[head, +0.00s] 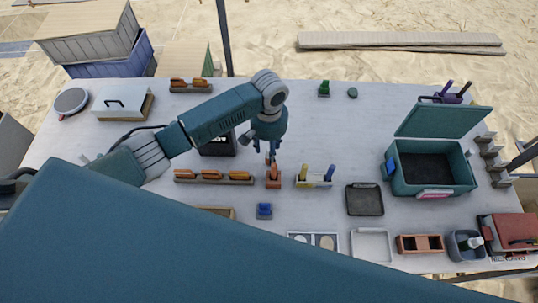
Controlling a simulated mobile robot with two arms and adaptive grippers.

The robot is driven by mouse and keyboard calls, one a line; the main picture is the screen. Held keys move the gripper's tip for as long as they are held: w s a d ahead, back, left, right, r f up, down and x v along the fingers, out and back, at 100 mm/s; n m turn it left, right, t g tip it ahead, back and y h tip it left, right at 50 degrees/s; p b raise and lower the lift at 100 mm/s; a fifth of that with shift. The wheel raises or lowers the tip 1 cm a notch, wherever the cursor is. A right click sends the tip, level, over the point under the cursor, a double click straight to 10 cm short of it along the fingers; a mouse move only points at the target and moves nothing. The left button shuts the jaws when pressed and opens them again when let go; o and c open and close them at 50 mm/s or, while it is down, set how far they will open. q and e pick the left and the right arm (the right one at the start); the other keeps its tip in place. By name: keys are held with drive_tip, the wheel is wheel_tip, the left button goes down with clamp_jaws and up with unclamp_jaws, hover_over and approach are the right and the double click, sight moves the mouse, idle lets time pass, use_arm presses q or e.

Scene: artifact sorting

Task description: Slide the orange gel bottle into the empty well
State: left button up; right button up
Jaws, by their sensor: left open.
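My left gripper (270,157) points down over the middle of the table and is open. Just below its fingertips stands a small orange-brown item (273,179), too small to tell if it is the gel bottle or a holder. I cannot tell whether the fingers touch it. A reddish-brown box with dark wells (420,236) sits at the front right; its wells look empty, though they are small. A dark rack (217,145) is partly hidden behind my left arm. My right gripper is not in view.
A rack of orange items (213,180) lies left of the gripper, and a holder with yellow and blue pieces (313,184) lies right. An open teal case (405,186), a dark tray (365,212) and a white tray (371,232) are further right. The back middle is mostly clear.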

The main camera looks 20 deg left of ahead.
use_arm(q)
drive_tip(key=shift+f, duration=1.1)
clamp_jaws()
drive_tip(key=shift+r, duration=0.15)
